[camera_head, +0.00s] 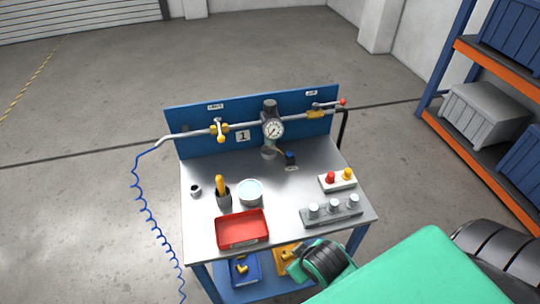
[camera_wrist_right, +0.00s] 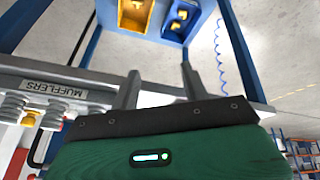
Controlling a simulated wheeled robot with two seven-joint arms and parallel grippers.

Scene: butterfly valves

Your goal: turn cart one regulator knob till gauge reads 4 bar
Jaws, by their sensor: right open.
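Cart one (camera_head: 200,170) is a steel-topped bench with a blue back panel (camera_head: 190,110) and a plate marked 1. The regulator stands on the pipe along this panel. Its dark knob (camera_head: 269,105) is on top and its round white gauge (camera_head: 272,128) faces front. The needle is too small to read. My right gripper (camera_head: 318,262) is low at the cart's front edge, well apart from the knob. The right wrist view shows its two fingers (camera_wrist_right: 160,88) spread with nothing between them. My left gripper is not in view.
A lever valve (camera_head: 219,129) and a red-tipped handle (camera_head: 342,102) sit on the pipe. A red tray (camera_head: 242,229), cups and a muffler rack (camera_head: 331,212) stand on the top; the rack is also in the wrist view (camera_wrist_right: 60,88). Shelving (camera_head: 465,130) stands right. Floor left is mostly clear.

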